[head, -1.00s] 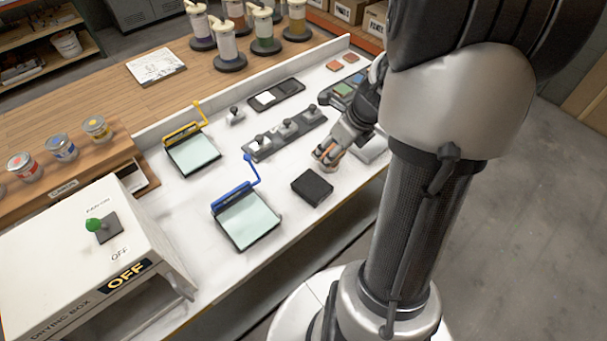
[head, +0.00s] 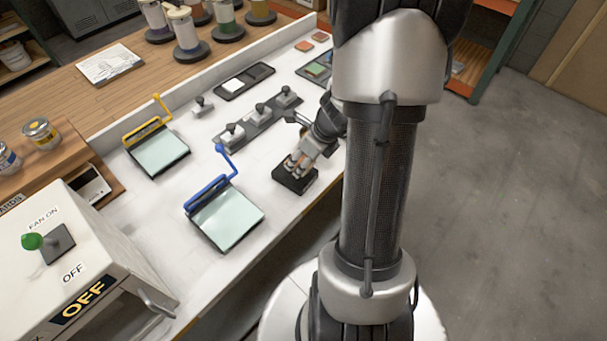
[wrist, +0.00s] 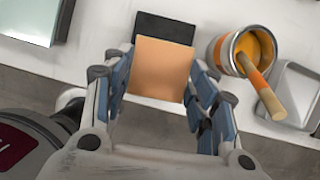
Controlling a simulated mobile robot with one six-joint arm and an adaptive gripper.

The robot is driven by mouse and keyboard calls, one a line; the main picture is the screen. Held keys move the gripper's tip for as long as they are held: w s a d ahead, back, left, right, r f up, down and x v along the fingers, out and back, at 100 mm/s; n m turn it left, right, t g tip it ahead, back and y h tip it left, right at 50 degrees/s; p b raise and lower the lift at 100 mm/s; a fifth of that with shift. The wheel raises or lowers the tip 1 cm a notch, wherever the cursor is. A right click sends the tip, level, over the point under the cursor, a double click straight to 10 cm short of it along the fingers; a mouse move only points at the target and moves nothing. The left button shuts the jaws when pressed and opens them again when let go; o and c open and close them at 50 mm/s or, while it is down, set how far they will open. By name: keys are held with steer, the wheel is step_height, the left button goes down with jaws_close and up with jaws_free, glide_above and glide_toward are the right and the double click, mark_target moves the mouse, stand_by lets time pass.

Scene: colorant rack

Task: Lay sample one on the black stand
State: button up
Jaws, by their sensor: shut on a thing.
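The black stand (head: 292,184) is a small dark block near the front edge of the white bench. My gripper (head: 297,168) points down over it in the head view. In the wrist view my gripper (wrist: 160,78) is shut on an orange square tile, sample one (wrist: 160,66), held between the two fingers. The tile covers much of the black stand (wrist: 165,26), whose far part shows beyond it. I cannot tell whether the tile touches the stand. The tile is not clear in the head view.
An open orange paint can (wrist: 238,54) with a wooden-handled tool stands right of the stand, beside a grey tray (wrist: 296,92). A blue-clamped panel (head: 226,216) lies to the left, with a yellow-clamped panel (head: 160,153) behind it. A lever row (head: 258,120) stands behind the stand.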

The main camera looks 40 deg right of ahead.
mark_target(304, 178)
step_height(304, 178, down, 5)
steer(key=b, duration=0.3)
steer(key=shift+r, duration=0.15)
steer(key=shift+w+r, duration=0.1)
steer(key=shift+f, duration=0.35)
steer(key=o, duration=0.5)
steer(key=shift+s+a+b, duration=0.1)
steer(key=shift+s+b, duration=0.15)
steer(key=shift+b, duration=0.05)
steer(key=o, duration=0.4)
steer(key=shift+w+f, duration=0.15)
steer(key=shift+f, duration=0.05)
steer(key=shift+o, duration=0.3)
steer(key=shift+r, duration=0.15)
